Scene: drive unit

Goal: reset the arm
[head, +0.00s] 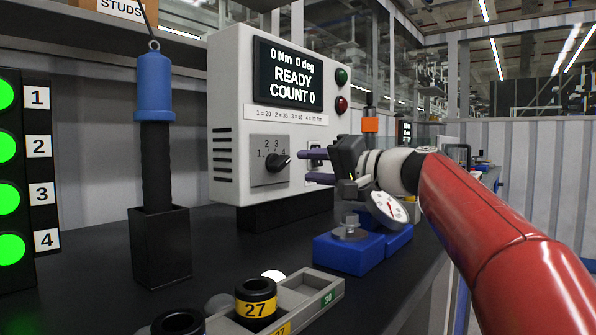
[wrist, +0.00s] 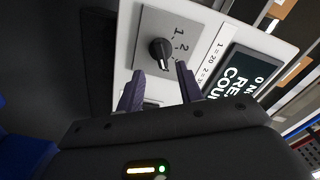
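My gripper (head: 309,167) is at the front of a light grey controller box (head: 228,80), just right of its black dial knob (head: 277,163). Its two purple-grey fingers are apart with nothing seen between them. In the wrist view the fingers of my gripper (wrist: 160,76) point at the box face, with the knob (wrist: 161,52) beyond the gap between the tips. A small plate (head: 316,153) on the box is partly hidden behind the fingers. Whether a finger touches the box, I cannot tell. The box's screen (head: 290,74) reads 0 Nm, 0 deg, READY, COUNT 0.
A blue-topped tool (head: 154,90) stands in a black holder (head: 161,250) at left. A blue block fixture (head: 345,254) and a round gauge (head: 388,208) lie below my arm. A grey socket tray (head: 315,286) with a socket marked 27 (head: 256,298) is in front. Green lamps (head: 8,147) are far left.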

